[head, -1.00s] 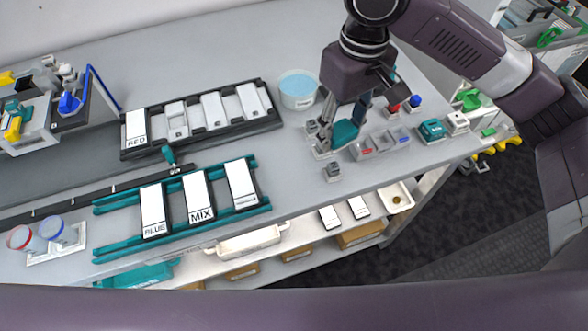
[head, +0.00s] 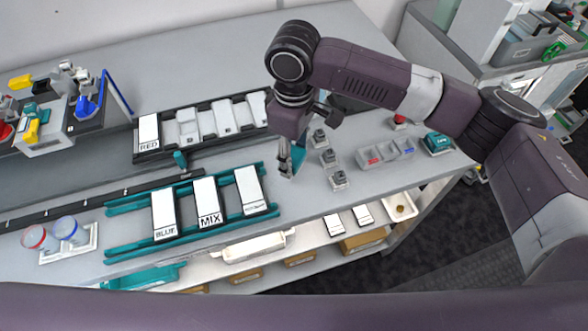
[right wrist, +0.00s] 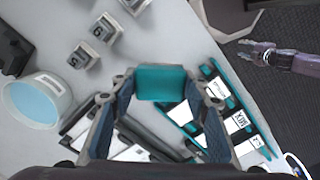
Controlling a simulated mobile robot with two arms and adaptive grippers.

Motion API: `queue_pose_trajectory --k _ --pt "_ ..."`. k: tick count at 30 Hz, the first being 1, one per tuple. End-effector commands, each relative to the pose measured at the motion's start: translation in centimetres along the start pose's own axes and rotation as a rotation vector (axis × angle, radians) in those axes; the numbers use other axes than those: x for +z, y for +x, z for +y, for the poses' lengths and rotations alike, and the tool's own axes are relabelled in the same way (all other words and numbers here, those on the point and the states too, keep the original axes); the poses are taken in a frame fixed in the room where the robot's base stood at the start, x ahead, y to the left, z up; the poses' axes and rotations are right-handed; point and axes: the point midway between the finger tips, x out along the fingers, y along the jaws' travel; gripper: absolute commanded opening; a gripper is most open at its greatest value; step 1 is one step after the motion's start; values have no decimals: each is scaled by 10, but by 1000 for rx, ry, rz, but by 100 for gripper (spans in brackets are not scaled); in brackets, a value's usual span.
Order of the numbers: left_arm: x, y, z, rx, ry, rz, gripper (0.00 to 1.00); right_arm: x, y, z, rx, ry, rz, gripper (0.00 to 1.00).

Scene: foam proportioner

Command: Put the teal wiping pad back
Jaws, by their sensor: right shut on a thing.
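My right gripper (head: 290,168) is shut on the teal wiping pad (head: 298,157). It holds the pad over the bench, between the teal rack and the small grey blocks. In the right wrist view the pad (right wrist: 161,83) sits between the two fingertips (right wrist: 160,90). I cannot tell the exact gap below it. In the right wrist view a gripper on a purple arm, my left one (right wrist: 258,51), is off the bench at the upper right, its fingers apart and empty. It is outside the head view.
Small grey blocks (head: 329,157) stand right of the pad. A grey tray (head: 386,153) and a teal block (head: 437,143) stand farther right. The teal rack (head: 128,251) holds white panels; the black rack (head: 150,157) is behind. A blue-filled tub (right wrist: 38,99) shows in the right wrist view.

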Motion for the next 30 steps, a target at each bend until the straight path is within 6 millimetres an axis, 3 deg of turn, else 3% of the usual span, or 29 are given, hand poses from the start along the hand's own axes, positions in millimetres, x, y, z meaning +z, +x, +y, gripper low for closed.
queue_pose_trajectory --k 3,16,29,30 --pt "-1 -5 -4 -4 -1 1 40 0 19 0 0 1 -1 23" --pt "-2 -14 -6 -8 -4 1 40 0 68 0 0 2 -1 23" --pt "-2 -14 -6 -7 -4 1 40 0 76 0 0 1 0 23" --pt "-2 -13 -6 -7 -3 1 40 0 76 0 1 1 1 47"
